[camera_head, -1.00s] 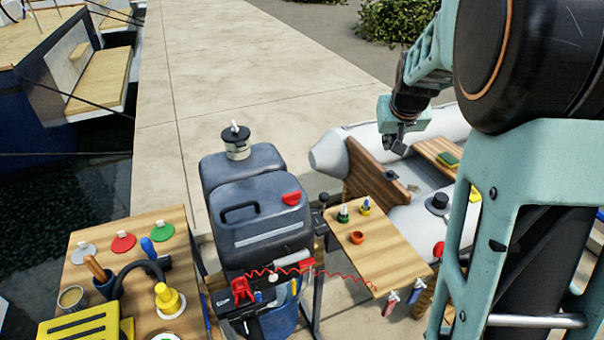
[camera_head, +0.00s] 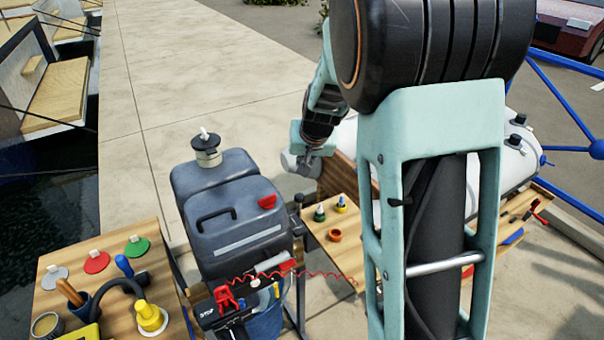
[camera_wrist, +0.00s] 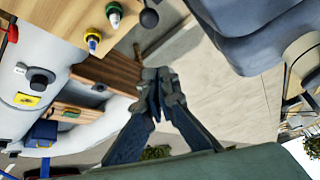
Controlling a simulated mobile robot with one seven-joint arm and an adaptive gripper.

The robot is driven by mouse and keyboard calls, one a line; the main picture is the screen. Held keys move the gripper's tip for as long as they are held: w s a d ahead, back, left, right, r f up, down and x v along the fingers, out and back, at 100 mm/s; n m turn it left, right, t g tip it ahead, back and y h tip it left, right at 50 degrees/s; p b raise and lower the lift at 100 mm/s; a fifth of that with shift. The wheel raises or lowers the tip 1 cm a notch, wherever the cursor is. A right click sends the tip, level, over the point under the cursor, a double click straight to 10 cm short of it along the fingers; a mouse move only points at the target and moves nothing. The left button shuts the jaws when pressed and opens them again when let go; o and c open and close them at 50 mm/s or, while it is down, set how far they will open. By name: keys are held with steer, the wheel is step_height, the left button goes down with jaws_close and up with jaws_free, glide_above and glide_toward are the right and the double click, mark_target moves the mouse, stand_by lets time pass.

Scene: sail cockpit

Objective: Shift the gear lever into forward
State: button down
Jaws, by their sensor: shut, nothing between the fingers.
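The grey engine-like body (camera_head: 235,225) with a red cap stands on a frame in the middle of the head view. A dark ball knob (camera_head: 298,198) at its right side looks like the gear lever. The knob shows on a short stalk at the top of the wrist view (camera_wrist: 149,18). My gripper (camera_head: 309,163) is shut and empty. In the head view it appears just above the knob, and the depth gap is hard to judge. In the wrist view the fingertips (camera_wrist: 158,82) are apart from the knob. The lever's lower part is hidden.
A wooden board (camera_head: 322,237) with small bottles and an orange cup is right of the body. A red coiled cord (camera_head: 315,273) crosses below it. A wooden bench (camera_head: 65,262) with coloured discs stands left. The grey inflatable boat (camera_head: 345,140) lies behind my arm. Pavement behind is clear.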

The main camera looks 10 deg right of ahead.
step_height(320, 180, down, 8)
steer(key=shift+w+a+f, duration=0.2)
steer(key=shift+w+a, duration=0.15)
steer(key=shift+w, duration=0.1)
stand_by(0.3)
steer(key=shift+f+b, duration=0.25)
steer(key=shift+b, duration=0.65)
